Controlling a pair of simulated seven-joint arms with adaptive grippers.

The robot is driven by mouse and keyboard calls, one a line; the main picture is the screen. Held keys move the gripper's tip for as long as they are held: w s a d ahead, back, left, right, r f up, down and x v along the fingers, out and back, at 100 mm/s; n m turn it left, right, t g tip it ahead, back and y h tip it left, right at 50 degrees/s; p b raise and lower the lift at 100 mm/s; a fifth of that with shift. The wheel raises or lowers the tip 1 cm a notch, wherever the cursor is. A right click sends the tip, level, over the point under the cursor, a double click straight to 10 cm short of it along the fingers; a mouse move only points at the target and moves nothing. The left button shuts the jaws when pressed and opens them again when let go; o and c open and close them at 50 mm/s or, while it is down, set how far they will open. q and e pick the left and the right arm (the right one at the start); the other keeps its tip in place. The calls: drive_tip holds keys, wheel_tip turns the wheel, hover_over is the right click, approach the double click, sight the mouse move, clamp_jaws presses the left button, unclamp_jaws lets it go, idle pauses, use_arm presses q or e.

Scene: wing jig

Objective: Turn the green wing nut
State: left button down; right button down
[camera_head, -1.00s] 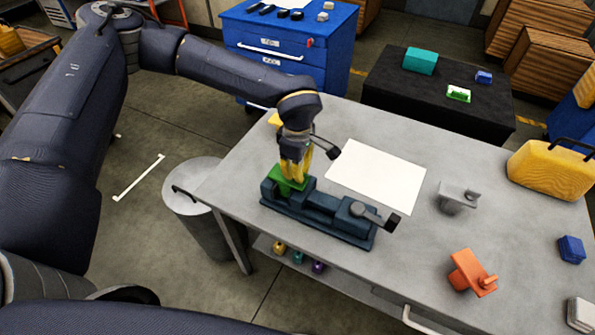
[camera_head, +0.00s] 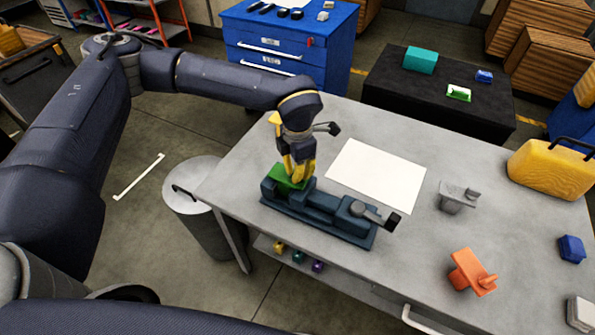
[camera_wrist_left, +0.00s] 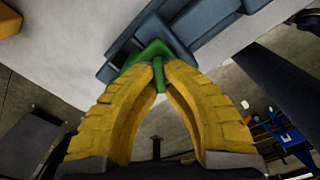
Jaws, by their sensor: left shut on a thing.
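The green wing nut (camera_head: 287,178) sits at the left end of the dark blue vise-like jig (camera_head: 318,212) on the grey table. My left gripper (camera_head: 298,178) points down at it from above, its yellow fingers low against the green part. In the left wrist view, the yellow fingers (camera_wrist_left: 158,80) are closed on a narrow upright tab of the green wing nut (camera_wrist_left: 150,52). The jig (camera_wrist_left: 200,28) shows behind it. The fingers hide part of the nut in the head view. My right gripper is not in view.
A white sheet (camera_head: 376,175) lies behind the jig. A grey part (camera_head: 457,197), an orange part (camera_head: 472,272), a blue block (camera_head: 571,249) and a yellow case (camera_head: 553,169) stand to the right. A grey bin (camera_head: 200,205) is on the floor at the table's left.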

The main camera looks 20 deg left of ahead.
use_arm(q)
drive_tip(key=n, duration=0.4)
drive_tip(key=shift+d, duration=0.1)
drive_tip(key=shift+n, duration=1.5)
drive_tip(key=c, duration=1.5)
unclamp_jaws()
wheel_tip(320, 180, up, 12)
